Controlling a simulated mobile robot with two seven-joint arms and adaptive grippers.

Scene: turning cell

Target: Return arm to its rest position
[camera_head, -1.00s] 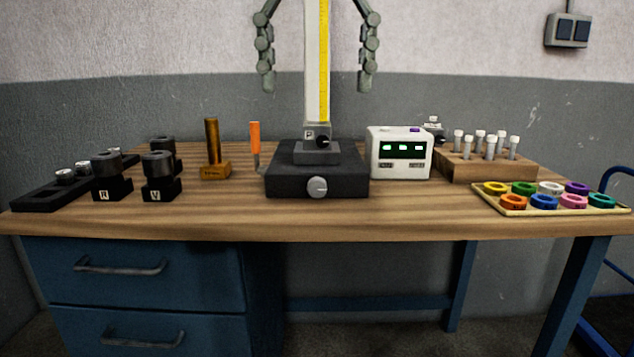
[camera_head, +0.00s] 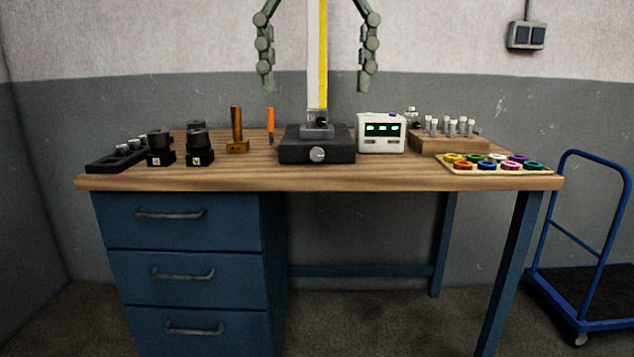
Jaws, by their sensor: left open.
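My left gripper (camera_head: 317,88) hangs into the top of the head view. Its two grey-green jointed fingers are spread wide apart, and nothing is between them in its grip. Its palm and the rest of the arm are out of view above. The fingers appear on either side of the tall gauge column (camera_head: 317,60) with a yellow scale, which stands farther back on the bench. My right gripper is not in view.
The wooden bench (camera_head: 320,180) holds a black gauge base (camera_head: 317,147), a white display box (camera_head: 381,133), a vial rack (camera_head: 450,144), a tray of coloured rings (camera_head: 450,168) and black holders (camera_head: 160,150). A blue trolley (camera_head: 590,230) stands right. Grey floor shows in front.

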